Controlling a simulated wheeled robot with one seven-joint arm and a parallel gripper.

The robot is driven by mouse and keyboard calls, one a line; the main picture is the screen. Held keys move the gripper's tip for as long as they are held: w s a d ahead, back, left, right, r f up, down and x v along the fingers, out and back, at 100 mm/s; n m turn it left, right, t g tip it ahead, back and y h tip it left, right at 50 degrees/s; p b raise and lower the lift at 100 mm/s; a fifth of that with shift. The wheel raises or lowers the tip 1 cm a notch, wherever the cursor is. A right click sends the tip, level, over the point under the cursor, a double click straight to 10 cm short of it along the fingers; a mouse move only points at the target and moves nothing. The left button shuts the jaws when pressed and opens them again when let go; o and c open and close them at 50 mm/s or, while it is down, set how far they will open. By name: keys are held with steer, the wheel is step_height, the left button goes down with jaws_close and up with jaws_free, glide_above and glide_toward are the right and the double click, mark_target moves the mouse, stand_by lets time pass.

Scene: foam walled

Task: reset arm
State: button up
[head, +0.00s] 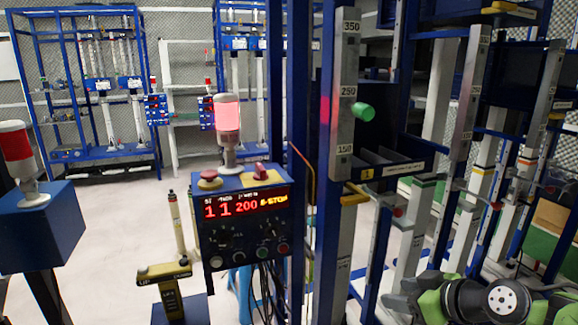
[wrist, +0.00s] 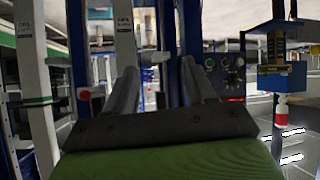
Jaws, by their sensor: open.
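My gripper (wrist: 163,78) shows in the wrist view as two grey fingers pointing away from the camera. They stand apart, with nothing held between them. Part of my green and black arm (head: 488,300) shows at the lower right of the head view, in front of the racks; the fingers cannot be made out there. The control box (head: 243,225) stands left of a blue post, with a lit red beacon (head: 228,113) on top. Its red display (head: 245,204) reads "11 200" and "E-STOP". The box also shows in the wrist view (wrist: 225,75), beyond the fingers and to the right.
A grey scale post (head: 343,120) with a green knob (head: 364,112) stands at centre. Blue racks with grey posts (head: 470,90) crowd the right. A yellow lever (head: 165,272) and a blue box (head: 38,225) with an unlit beacon stand left. Pale floor (head: 110,220) is open at left.

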steer(key=s+a+m+g+h, duration=0.1)
steer(key=s+a+g+h, duration=0.1)
steer(key=s+a, duration=0.45)
steer(key=s+a+f+m+g+h, duration=0.15)
steer(key=s+m+h, duration=0.35)
steer(key=s, duration=1.4)
step_height(320, 180, up, 13)
steer(key=m+y+p, duration=0.1)
steer(key=p, duration=1.1)
steer(key=shift+w+d, duration=0.25)
steer(key=shift+w, duration=0.2)
